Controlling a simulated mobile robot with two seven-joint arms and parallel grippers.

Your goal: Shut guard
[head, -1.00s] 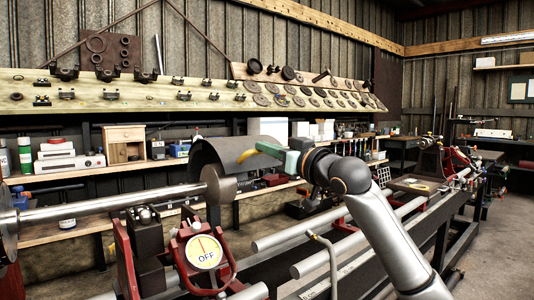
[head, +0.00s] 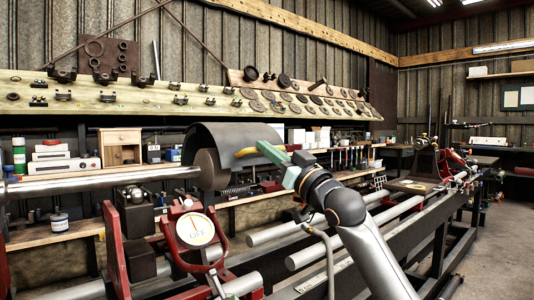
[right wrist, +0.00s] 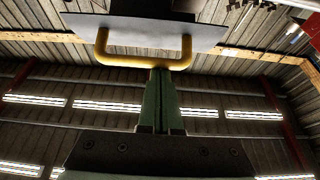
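The guard (head: 230,135) is a dark grey curved sheet in the head view, arching behind and over the round end piece (head: 209,170) at the end of the shaft. Its yellow handle (head: 246,152) is on the right part of the sheet. My right gripper (head: 264,149) has green fingers with their tips at the handle. The guard's plate (right wrist: 150,32) lies beyond. My left gripper is not in view.
The steel shaft (head: 95,182) runs left from the end piece. Long rails (head: 320,253) extend right under my right arm. A shelf with tools and boxes lies behind.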

